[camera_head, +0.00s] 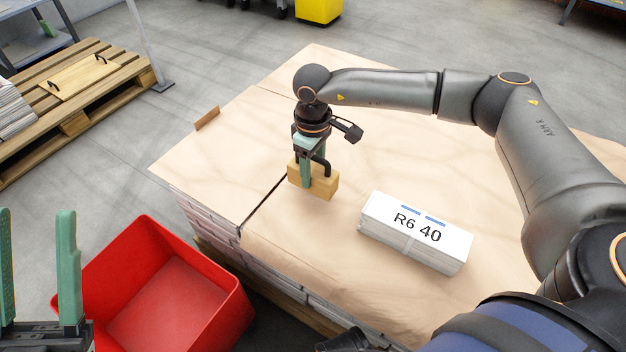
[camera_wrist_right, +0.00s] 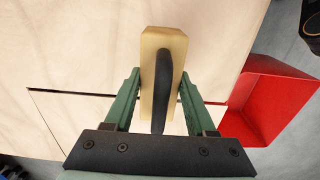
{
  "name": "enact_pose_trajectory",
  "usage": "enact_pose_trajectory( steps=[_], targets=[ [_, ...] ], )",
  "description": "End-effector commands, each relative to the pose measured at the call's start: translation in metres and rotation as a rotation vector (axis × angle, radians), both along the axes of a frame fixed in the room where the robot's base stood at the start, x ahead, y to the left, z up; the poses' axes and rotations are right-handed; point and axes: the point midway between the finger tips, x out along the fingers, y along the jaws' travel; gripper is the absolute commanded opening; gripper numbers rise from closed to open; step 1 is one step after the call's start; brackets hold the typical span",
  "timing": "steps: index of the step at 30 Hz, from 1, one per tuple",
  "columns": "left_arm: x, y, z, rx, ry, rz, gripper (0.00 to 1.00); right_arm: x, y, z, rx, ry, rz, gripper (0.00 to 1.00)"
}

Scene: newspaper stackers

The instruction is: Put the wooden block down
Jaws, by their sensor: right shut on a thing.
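The wooden block (camera_head: 327,185) is light wood with a black curved handle. My right gripper (camera_head: 306,180) points down and is shut on it, with green fingers on both sides. The block also shows in the right wrist view (camera_wrist_right: 149,50), between the fingertips (camera_wrist_right: 159,78). It is at or just over the paper-covered stack (camera_head: 350,285), near a dark seam; I cannot tell whether it touches. My left gripper (camera_head: 37,215) is at the lower left of the head view, its two green fingers wide apart and nothing between them.
A white bundle marked "R6 40" (camera_head: 415,235) lies on the stack, right of the block. A small brown piece (camera_head: 207,118) stands at the stack's left edge. A red bin (camera_head: 165,310) is below left. A wooden pallet (camera_head: 75,125) is at far left.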

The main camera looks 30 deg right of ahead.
Motion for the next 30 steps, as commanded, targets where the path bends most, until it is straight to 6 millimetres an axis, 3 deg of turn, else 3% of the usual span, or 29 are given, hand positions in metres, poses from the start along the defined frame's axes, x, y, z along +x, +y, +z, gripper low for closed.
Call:
enact_pose_trajectory(
  steps=[8,20,21,28,30],
  targets=[
    [0.001,0.000,-0.019,-0.011,0.017,-0.011,0.50,0.004,-0.002,-0.035,0.000,0.000,-0.001,0.00],
    [0.000,-0.001,-0.022,-0.002,0.019,-0.018,0.50,0.004,-0.002,-0.040,0.001,-0.001,-0.002,0.00],
    [0.000,-0.002,-0.021,-0.002,0.019,-0.018,0.50,0.004,-0.002,-0.039,0.000,0.000,-0.002,0.59],
    [0.000,-0.001,-0.020,-0.004,0.018,-0.017,0.50,0.004,-0.002,-0.039,-0.001,0.001,-0.002,0.85],
    [0.000,-0.001,-0.020,-0.007,0.018,-0.017,0.50,0.004,-0.002,-0.039,-0.001,0.001,-0.002,0.86]
  ],
)
